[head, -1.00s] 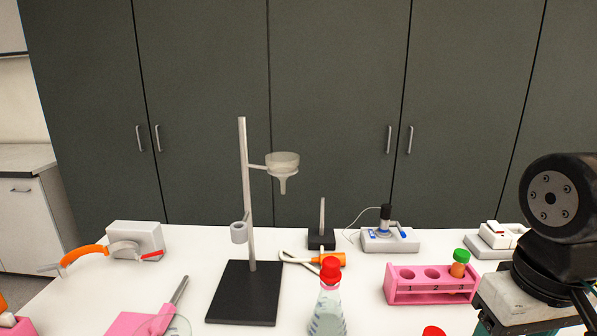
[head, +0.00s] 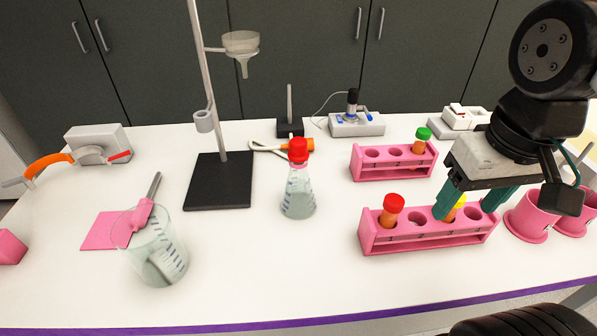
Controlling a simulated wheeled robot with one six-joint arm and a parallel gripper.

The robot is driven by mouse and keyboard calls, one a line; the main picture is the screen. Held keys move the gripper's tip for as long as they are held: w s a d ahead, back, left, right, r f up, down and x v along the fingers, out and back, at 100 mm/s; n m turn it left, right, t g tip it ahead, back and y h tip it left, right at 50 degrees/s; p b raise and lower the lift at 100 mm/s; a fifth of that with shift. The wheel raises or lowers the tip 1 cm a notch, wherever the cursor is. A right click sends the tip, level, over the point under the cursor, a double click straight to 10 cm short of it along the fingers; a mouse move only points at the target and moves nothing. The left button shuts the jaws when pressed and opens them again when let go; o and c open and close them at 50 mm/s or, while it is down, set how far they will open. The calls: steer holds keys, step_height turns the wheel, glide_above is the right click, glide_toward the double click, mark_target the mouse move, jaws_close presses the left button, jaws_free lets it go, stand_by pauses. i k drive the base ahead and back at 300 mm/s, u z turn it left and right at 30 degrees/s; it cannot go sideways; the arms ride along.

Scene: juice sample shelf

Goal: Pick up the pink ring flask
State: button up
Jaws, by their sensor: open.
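The flask (head: 298,195) is a clear conical one with a red cap and a pinkish band at its neck. It stands upright near the middle of the white table, to the left of the pink tube racks. My gripper (head: 473,201) has teal fingers, spread apart, over the front pink rack at the right. It is well to the right of the flask and apart from it. A yellow-capped tube (head: 455,208) shows beside the left finger, partly hidden by it; I cannot tell whether they touch.
The front pink rack (head: 412,243) also holds a red-capped tube (head: 391,211). A back rack (head: 385,173) holds a green-capped tube. Pink cups (head: 530,215) stand right. A glass beaker (head: 160,262) and a black-based stand (head: 217,185) are left of the flask. Table in front of the flask is clear.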

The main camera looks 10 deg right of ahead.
mark_target(297, 201)
steer(key=k, duration=0.5)
steer(key=z, duration=2.05)
steer(key=k, duration=1.1)
steer(key=u, duration=0.9)
